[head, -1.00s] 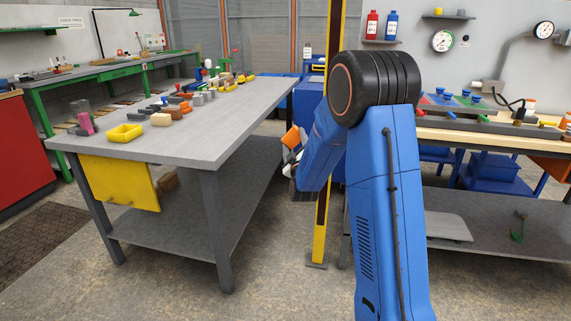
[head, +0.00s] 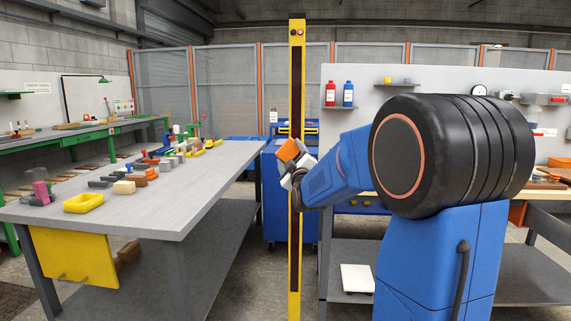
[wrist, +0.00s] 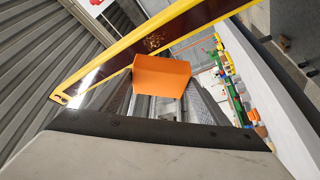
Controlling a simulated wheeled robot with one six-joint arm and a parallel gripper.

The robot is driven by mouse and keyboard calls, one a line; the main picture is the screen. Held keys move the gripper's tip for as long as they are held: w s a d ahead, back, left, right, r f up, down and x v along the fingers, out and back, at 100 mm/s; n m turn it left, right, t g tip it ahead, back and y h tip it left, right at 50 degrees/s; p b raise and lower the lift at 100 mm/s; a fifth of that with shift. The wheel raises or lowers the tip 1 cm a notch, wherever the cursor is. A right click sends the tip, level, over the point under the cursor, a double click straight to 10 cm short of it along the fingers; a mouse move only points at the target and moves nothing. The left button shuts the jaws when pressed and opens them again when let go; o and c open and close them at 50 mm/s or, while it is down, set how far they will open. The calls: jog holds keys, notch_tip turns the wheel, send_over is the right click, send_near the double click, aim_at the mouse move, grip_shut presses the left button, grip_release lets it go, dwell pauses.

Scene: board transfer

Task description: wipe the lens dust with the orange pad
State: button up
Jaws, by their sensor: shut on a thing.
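The orange pad (head: 289,150) is held in my gripper (head: 299,165), whose jaws are shut on it. In the wrist view the pad (wrist: 161,75) covers the middle, just below a long dark lens strip (wrist: 112,62) in a yellow frame. A speckled brown dust patch (wrist: 157,39) lies on the strip directly beyond the pad and is uncovered. I cannot tell whether the pad touches the strip. In the head view the strip (head: 296,75) runs up a tall upright yellow post (head: 303,100), and my gripper overlaps its middle.
A blue cabinet (head: 277,220) is behind the post. Another bench (head: 535,262) stands at right, partly behind my arm.

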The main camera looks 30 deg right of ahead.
jog(key=shift+w+d, duration=0.55)
jog(key=shift+w, duration=0.25)
jog(key=shift+w+d, duration=0.55)
jog(key=shift+w, duration=0.3)
jog(key=shift+w+d, duration=0.55)
jog(key=shift+w, duration=0.25)
jog(key=shift+w+d, duration=0.55)
jog(key=shift+w, duration=0.25)
jog(key=s+d, duration=0.2)
jog(key=d, duration=0.1)
jog(key=shift+s+d, duration=0.1)
jog(key=shift+d, duration=0.05)
jog(key=shift+w+a, duration=1.25)
jog(key=shift+a, duration=0.3)
jog(key=shift+c, duration=0.4)
jog(key=shift+a+f, duration=0.1)
